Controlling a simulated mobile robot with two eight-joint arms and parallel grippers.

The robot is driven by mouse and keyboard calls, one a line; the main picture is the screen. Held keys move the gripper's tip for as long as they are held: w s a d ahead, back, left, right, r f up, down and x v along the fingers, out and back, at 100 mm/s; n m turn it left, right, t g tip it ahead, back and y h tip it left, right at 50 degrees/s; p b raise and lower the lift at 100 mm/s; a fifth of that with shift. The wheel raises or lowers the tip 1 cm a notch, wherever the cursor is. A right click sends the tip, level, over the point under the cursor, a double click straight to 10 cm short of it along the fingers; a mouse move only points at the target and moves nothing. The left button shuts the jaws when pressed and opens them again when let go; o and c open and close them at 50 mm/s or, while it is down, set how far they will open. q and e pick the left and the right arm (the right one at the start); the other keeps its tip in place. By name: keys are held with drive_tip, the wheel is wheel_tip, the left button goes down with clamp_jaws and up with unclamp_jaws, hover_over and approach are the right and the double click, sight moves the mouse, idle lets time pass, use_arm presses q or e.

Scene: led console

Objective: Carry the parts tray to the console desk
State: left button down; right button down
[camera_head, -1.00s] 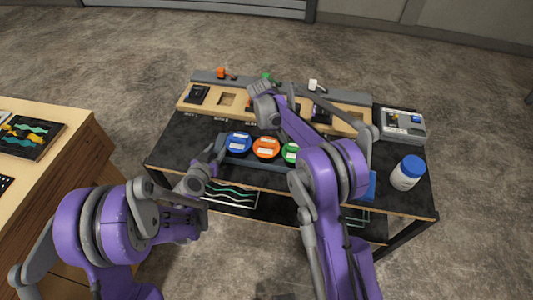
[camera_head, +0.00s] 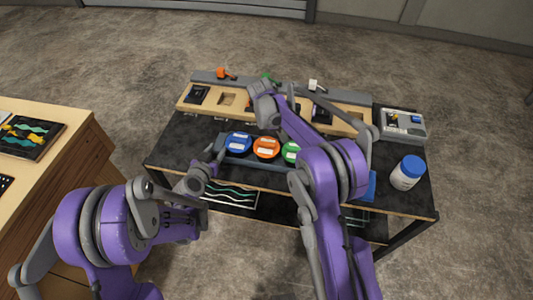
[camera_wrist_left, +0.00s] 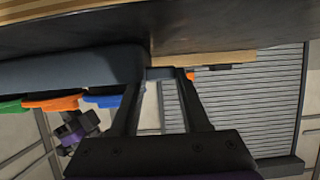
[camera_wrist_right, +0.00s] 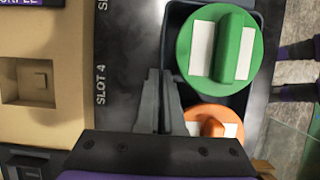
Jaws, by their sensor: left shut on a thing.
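The parts tray (camera_head: 240,163) is a long blue-grey tray on the black workbench. It holds a blue, an orange and a green round-lidded part. My left gripper (camera_wrist_left: 166,76) is shut on the tray's left end; it also shows in the head view (camera_head: 216,156). My right gripper (camera_wrist_right: 161,76) has its fingertips together above the tray's far edge, near the green (camera_wrist_right: 219,70) and orange (camera_wrist_right: 205,122) lids; its fingers are hidden by my arm in the head view. A wooden desk (camera_head: 88,133), seemingly the console desk, stands at the left.
A wooden slot rail (camera_head: 185,105) runs along the workbench's back. A grey box (camera_head: 402,126) and a white bottle with a blue lid (camera_head: 407,174) stand at the right. A dark panel with coloured waves (camera_head: 28,138) lies on the desk. Bare floor separates desk and workbench.

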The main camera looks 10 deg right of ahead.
drive_tip(key=shift+r, duration=0.1)
idle(0.6)
